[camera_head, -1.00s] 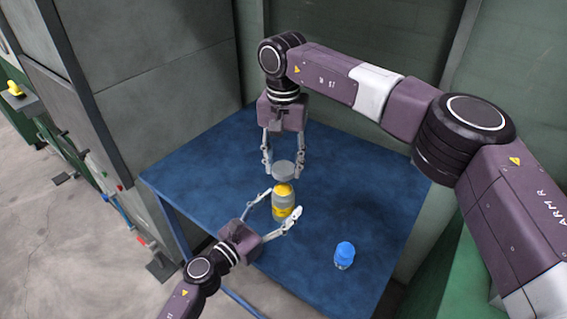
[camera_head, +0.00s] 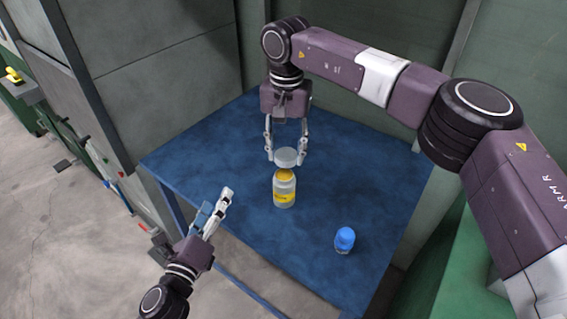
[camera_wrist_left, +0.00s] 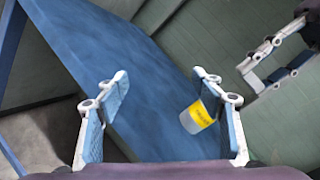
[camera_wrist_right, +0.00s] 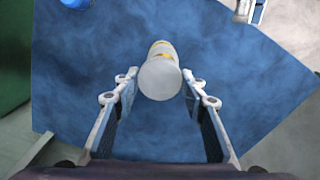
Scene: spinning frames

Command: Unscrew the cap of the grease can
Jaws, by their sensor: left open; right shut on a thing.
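The grease can (camera_head: 284,188) stands upright on the blue table, pale with yellow bands. Its round grey cap (camera_head: 287,157) is at the top, between the fingers of my right gripper (camera_head: 286,159), which is shut on it from above. The cap's flat top also shows in the right wrist view (camera_wrist_right: 160,78), hiding most of the can. I cannot tell whether the cap is loose or lifted. My left gripper (camera_head: 216,199) is open and empty, left of the can and apart from it. In the left wrist view the can (camera_wrist_left: 197,117) is partly hidden by a left finger.
A small blue-topped bottle (camera_head: 344,240) stands on the blue table (camera_head: 225,150), right of the can and nearer its front edge. Grey-green walls stand behind and left of the table. The tabletop between can and bottle is clear.

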